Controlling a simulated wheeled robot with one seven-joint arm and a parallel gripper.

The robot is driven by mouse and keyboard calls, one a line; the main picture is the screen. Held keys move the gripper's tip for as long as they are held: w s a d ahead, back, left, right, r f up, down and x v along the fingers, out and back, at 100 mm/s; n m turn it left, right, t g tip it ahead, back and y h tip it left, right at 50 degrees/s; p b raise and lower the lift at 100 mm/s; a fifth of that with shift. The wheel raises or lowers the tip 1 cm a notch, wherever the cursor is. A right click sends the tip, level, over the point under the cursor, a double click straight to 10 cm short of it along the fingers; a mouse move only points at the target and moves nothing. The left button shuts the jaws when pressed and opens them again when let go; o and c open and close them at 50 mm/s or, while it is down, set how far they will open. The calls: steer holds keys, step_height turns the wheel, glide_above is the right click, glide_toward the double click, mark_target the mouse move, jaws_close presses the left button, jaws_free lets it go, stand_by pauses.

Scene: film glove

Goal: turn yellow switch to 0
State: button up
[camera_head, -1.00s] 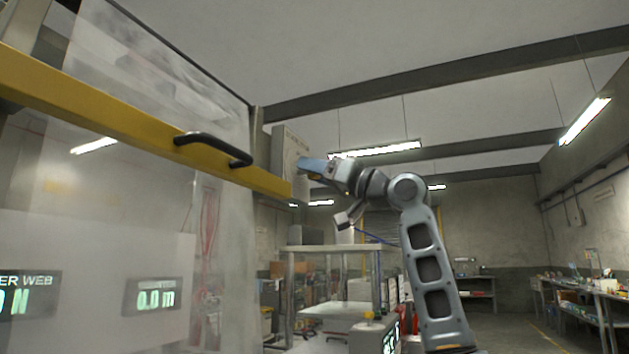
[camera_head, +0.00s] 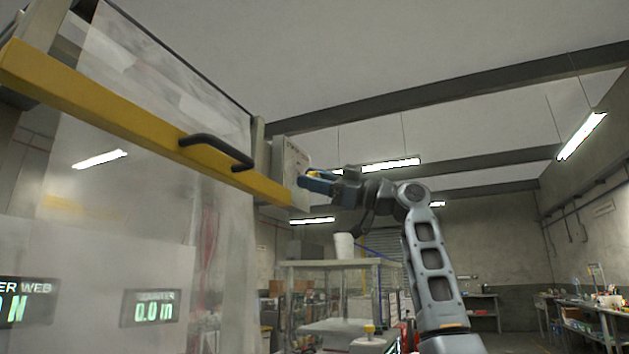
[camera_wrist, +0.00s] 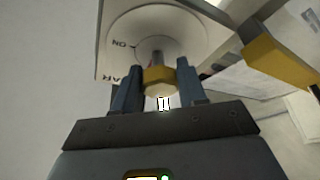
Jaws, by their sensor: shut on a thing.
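The yellow switch (camera_wrist: 160,80) is a small knob on a shaft in front of a pale round dial (camera_wrist: 150,32). The letters "ON" show on the dial, turned over in the wrist view; no 0 is readable. My gripper (camera_wrist: 158,84) has one blue finger on each side of the switch and is shut on it. In the head view, my gripper (camera_head: 308,181) is at the front of a grey wall box (camera_head: 289,165), with a bit of yellow beside the fingers. The switch's exact angle cannot be told.
A yellow bar (camera_head: 130,125) with a black handle (camera_head: 218,150) crosses a clear guard panel left of the box. Its end (camera_wrist: 278,62) is close to my gripper's right in the wrist view. A metal table (camera_head: 335,264) stands below. Open floor lies at right.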

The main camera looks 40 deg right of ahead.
steer(key=shift+f+n+g, duration=0.15)
steer(key=shift+n+g, duration=0.15)
steer(key=shift+n, duration=0.2)
steer(key=o, duration=1)
steer(key=b+v, duration=0.1)
steer(key=v, duration=0.6)
steer(key=shift+s+d+f, duration=0.15)
steer(key=shift+s+d, duration=0.05)
steer(key=shift+d, duration=0.1)
steer(key=shift+s+d, duration=0.1)
